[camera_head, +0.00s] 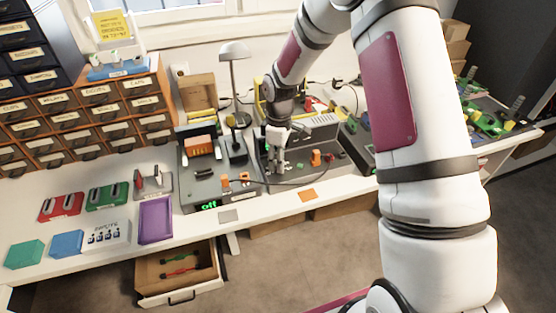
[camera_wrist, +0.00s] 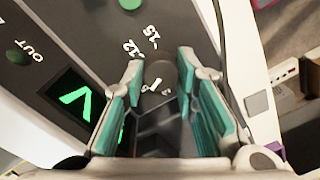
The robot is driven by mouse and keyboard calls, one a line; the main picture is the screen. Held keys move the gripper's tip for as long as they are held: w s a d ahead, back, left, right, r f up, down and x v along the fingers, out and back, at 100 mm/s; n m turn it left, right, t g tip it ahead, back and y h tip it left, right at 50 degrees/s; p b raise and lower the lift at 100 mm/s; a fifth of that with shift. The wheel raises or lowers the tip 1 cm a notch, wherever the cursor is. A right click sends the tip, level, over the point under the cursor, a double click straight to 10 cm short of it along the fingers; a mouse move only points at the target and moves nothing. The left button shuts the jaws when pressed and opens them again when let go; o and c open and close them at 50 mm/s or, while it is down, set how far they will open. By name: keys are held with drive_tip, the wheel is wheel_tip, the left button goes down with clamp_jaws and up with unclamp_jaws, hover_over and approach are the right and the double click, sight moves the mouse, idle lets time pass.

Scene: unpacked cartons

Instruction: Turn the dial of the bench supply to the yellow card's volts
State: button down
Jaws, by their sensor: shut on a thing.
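The bench supply (camera_head: 335,163) is a dark grey unit on the bench. My gripper (camera_head: 278,166) points down over its left part. In the wrist view its teal-padded fingers (camera_wrist: 162,75) are closed around the round grey dial (camera_wrist: 160,76). The dial bears a short white mark. The printed numbers 12 and 15 show beside it. A green-lit display (camera_wrist: 75,98) is partly covered by the left finger, so its full reading is hidden. A yellow card (camera_head: 112,26) stands on the drawer cabinet at upper left; its writing is too small to read.
A grey unit (camera_head: 195,187) with a green "off" display stands left of the gripper. A lamp (camera_head: 236,85) rises behind. Red and green cases, a purple tray (camera_head: 155,220) and an open drawer (camera_head: 178,275) lie left. A dark cable runs near the gripper.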

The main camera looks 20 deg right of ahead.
drive_tip(key=m, duration=0.4)
drive_tip(key=shift+m, duration=0.3)
drive_tip(key=m, duration=0.4)
drive_tip(key=shift+m+b, duration=0.3)
drive_tip(key=shift+b, duration=0.1)
drive_tip(key=m, duration=0.4)
drive_tip(key=shift+s+m+t, duration=0.1)
drive_tip(key=shift+m+t, duration=0.2)
drive_tip(key=shift+m, duration=1.9)
drive_tip(key=c, duration=1.3)
unclamp_jaws()
